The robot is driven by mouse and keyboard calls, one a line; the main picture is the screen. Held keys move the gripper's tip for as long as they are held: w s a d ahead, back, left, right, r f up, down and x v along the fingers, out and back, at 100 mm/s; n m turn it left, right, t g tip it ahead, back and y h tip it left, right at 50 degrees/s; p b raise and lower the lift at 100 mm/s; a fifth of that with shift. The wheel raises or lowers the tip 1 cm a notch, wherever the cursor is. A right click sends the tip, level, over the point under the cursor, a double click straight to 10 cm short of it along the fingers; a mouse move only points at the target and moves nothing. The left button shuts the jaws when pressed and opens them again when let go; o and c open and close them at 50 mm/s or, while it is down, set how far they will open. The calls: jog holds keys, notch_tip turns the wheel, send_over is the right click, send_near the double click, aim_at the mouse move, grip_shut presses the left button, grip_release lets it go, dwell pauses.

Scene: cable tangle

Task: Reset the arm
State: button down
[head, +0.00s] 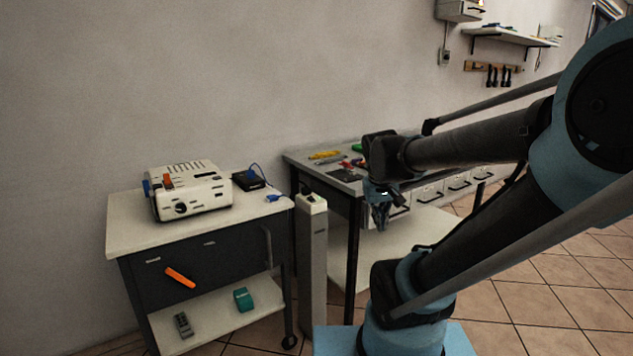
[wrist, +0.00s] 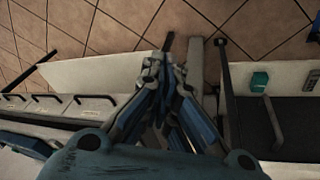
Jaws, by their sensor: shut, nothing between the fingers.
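My gripper (head: 381,218) hangs at the end of my arm in the head view, pointing down in front of the workbench (head: 353,188). In the wrist view my gripper (wrist: 172,132) has its blue and grey fingers drawn together, with nothing seen between them. It is apart from the bench and from the cart. My arm reaches in from the right side of the head view, bent at the elbow.
A cart (head: 128,234) at left bears a white device (head: 190,192), a small black box (head: 248,181) and a blue plug (head: 273,198). A grey pillar (head: 312,250) stands between cart and workbench. Tools lie on the bench. Tiled floor (head: 560,275) is open at right.

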jog(key=s+f, duration=0.3)
jog(key=s, duration=0.2)
jog(key=s+f+m+g+y, duration=0.1)
jog(key=s+f, duration=0.2)
jog(key=s, duration=0.2)
jog(key=shift+s+d+f+m, duration=0.15)
jog(key=shift+s+d+m, duration=0.15)
jog(key=shift+s, duration=0.05)
jog(key=shift+a, duration=0.15)
